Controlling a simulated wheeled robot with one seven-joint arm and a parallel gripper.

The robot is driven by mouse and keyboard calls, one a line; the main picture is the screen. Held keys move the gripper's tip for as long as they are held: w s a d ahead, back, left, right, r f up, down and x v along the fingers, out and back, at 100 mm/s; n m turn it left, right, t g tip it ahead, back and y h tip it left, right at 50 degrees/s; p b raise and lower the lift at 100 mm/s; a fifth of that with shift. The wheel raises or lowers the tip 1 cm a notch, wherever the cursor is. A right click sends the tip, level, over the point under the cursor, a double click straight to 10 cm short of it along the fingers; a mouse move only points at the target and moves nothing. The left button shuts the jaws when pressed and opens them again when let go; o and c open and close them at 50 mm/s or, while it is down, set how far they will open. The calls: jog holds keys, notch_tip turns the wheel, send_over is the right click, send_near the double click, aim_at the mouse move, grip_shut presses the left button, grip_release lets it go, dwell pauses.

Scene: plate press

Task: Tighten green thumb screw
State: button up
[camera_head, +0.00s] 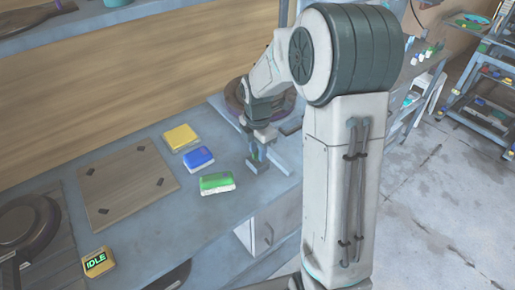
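My gripper (257,160) hangs over the right part of the bench, pointing down, to the right of a green block. It is small and partly hidden by my own arm, so I cannot tell whether its fingers are open or shut, or whether they touch anything. No green thumb screw can be made out clearly. A dark round press-like device (28,228) stands at the far left and is cut off by the picture edge. A small yellow box (97,262) near it has a screen reading "IDLE".
The green block (217,182) with a white underside, a blue block (198,158) and a yellow block (181,137) lie mid-bench. A flat brown board (128,184) with dark diamond marks lies left of them. A dark round thing (235,96) is behind my wrist. Shelving (490,95) stands far right.

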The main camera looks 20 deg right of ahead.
jog(key=shift+c, duration=0.3)
grip_shut()
